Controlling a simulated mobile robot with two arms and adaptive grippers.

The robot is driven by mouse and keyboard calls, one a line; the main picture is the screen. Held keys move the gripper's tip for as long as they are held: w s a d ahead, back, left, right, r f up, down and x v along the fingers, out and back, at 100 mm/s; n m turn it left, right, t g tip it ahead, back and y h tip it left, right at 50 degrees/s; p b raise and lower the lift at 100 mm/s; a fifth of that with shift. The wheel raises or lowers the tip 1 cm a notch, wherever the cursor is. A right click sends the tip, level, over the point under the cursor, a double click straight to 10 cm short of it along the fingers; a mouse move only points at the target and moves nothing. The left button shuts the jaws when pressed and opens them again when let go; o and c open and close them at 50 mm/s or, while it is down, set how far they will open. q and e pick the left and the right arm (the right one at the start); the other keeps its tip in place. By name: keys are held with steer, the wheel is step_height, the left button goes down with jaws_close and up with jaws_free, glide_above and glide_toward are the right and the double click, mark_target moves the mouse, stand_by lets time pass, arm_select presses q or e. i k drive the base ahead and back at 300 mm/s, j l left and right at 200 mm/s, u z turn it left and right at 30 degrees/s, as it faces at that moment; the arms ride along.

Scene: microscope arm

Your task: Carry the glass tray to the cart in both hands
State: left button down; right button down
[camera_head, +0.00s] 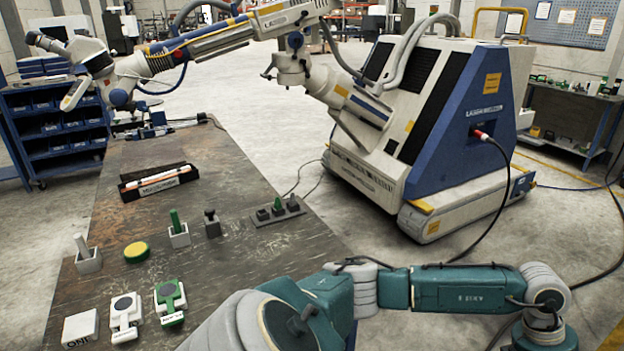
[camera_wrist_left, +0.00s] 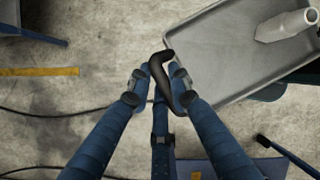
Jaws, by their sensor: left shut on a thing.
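In the left wrist view, my left gripper (camera_wrist_left: 160,82) is shut on the curved black handle (camera_wrist_left: 157,70) at the near left edge of a grey metal tray (camera_wrist_left: 210,62). A pale bottle-like vessel (camera_wrist_left: 288,25) lies or stands near the tray's upper right; its posture is hard to tell. The tray's right part runs out of the picture. In the head view, neither gripper nor the tray shows; a teal arm of mine crosses the lower right. A blue wheeled rack with bins (camera_head: 52,125) stands at the far left; I cannot tell whether it is the cart.
A dark workbench (camera_head: 235,185) with blocks, a yellow button (camera_head: 137,252) and a black case (camera_head: 159,181) fills the left. A large blue-and-white machine (camera_head: 450,110) stands behind it, its arm above the bench. Cables (camera_head: 490,220) cross the floor.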

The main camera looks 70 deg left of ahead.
mark_target(259, 278)
steer(key=i+u, duration=0.15)
steer(key=u, duration=1.15)
steer(key=j+u, duration=0.15)
steer(key=u, duration=0.2)
steer(key=i+j+u, duration=0.1)
steer(key=u, duration=0.3)
steer(key=i+j, duration=0.65)
